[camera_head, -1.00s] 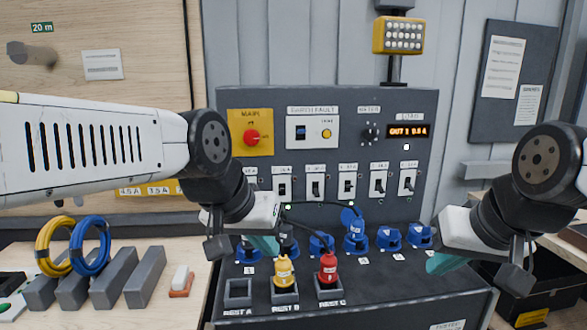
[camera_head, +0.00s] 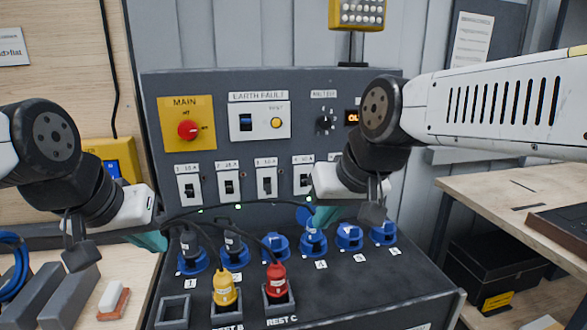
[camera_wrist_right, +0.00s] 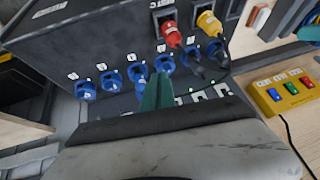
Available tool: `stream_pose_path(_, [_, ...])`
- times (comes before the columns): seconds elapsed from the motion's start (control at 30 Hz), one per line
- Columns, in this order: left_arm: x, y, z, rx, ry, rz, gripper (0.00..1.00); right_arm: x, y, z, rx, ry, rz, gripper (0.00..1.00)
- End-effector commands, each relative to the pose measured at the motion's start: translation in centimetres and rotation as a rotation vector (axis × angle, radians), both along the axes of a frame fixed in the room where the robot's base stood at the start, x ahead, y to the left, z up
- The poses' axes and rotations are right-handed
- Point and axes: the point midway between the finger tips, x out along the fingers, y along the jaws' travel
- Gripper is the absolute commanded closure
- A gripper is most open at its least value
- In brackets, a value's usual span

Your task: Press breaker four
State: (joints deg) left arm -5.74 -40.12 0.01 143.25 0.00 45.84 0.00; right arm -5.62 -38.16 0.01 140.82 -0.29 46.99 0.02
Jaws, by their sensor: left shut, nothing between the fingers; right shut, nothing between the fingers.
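Breaker four (camera_head: 302,179) is a dark switch on a white plate, fourth from the left in the panel's breaker row. My right gripper (camera_head: 326,216) is shut and empty, just right of and below breaker four, in front of the panel. Its arm hides the fifth breaker. Its teal fingers also show in the right wrist view (camera_wrist_right: 157,92), near the blue sockets. I cannot tell whether it touches anything. My left gripper (camera_head: 150,241) is shut and empty, left of the console. Breaker one (camera_head: 189,187), breaker two (camera_head: 229,186) and breaker three (camera_head: 266,182) are unobstructed.
Several blue sockets (camera_head: 349,237) line the console below the breakers, with black cables looping to some. A yellow plug (camera_head: 224,286) and a red plug (camera_head: 276,279) stand in front. A red main switch (camera_head: 188,130) is upper left. A workbench (camera_head: 500,200) stands at right.

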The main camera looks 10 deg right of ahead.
Motion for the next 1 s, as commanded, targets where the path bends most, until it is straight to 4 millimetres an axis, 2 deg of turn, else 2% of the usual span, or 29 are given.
stream_pose_path(0.17, [0.0,0.0,0.0,0.000,0.000,0.000,1.00,5.3,-0.8,3.6,-0.031,0.065,0.003,1.00])
stream_pose_path(0.3, [0.0,0.0,0.0,0.000,0.000,0.000,1.00,11.3,-1.7,6.4,-0.067,0.138,0.003,1.00])
stream_pose_path(0.43, [0.0,0.0,0.0,0.000,0.000,0.000,1.00,17.1,-2.5,7.8,-0.099,0.207,0.000,1.00])
stream_pose_path(0.6, [0.0,0.0,0.0,0.000,0.000,0.000,1.00,24.2,-3.5,7.8,-0.137,0.293,-0.011,1.00])
stream_pose_path(0.7, [0.0,0.0,0.0,0.000,0.000,0.000,1.00,27.4,-3.9,7.2,-0.154,0.335,-0.018,1.00])
stream_pose_path(0.83, [0.0,0.0,0.0,0.000,0.000,0.000,1.00,30.1,-4.3,6.3,-0.171,0.373,-0.027,1.00])
stream_pose_path(1.0, [0.0,0.0,0.0,0.000,0.000,0.000,1.00,31.5,-4.6,5.7,-0.179,0.393,-0.033,1.00])
